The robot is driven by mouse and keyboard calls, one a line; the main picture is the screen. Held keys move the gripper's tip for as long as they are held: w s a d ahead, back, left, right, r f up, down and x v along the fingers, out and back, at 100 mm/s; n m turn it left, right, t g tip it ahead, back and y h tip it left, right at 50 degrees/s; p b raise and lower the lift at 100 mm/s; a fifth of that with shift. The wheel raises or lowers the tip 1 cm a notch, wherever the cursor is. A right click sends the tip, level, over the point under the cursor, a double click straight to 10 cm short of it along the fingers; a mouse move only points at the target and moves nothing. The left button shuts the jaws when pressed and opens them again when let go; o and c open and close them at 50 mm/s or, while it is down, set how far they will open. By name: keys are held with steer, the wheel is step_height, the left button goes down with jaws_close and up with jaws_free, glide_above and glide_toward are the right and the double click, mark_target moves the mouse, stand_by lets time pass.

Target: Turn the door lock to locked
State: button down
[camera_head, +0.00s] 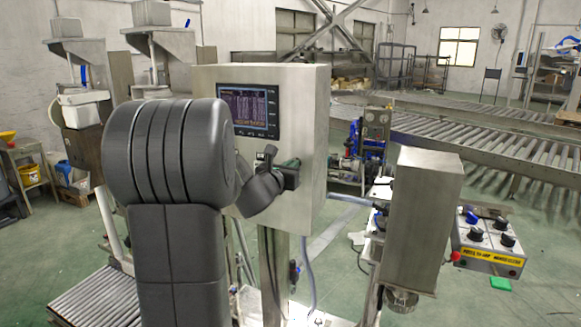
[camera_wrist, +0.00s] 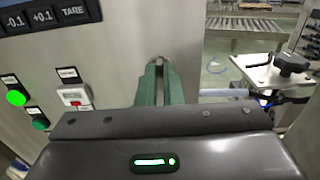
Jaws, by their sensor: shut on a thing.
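The steel control cabinet (camera_head: 290,105) stands in the middle of the head view, with a screen on its front door. My gripper (camera_head: 290,172) is at the right part of that door, below and right of the screen. In the wrist view its green fingers (camera_wrist: 159,85) reach forward to the panel and are shut on the door lock (camera_wrist: 158,61). Only a small grey metal bit of the lock shows at the fingertips. The rest is hidden by the fingers, so I cannot tell how far it is turned.
Left of the fingers in the wrist view are a green button (camera_wrist: 15,98), another green button (camera_wrist: 40,123) and a white switch with red (camera_wrist: 75,96). A steel box (camera_head: 425,215) and a knob panel (camera_head: 488,240) stand to the right. Roller conveyors (camera_head: 470,135) lie behind.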

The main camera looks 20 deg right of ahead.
steer(key=shift+n, duration=0.3)
steer(key=shift+w+a+f+n+p, duration=0.1)
steer(key=shift+n+p, duration=0.05)
steer(key=shift+n, duration=2.7)
steer(key=shift+w+a+f+n+p, duration=0.1)
steer(key=shift+n+p, duration=0.05)
steer(key=shift+n, duration=2.75)
steer(key=shift+f+n+p, duration=0.1)
steer(key=shift+n+p, duration=0.05)
steer(key=shift+n, duration=2.7)
steer(key=c, duration=1.6)
jaws_free()
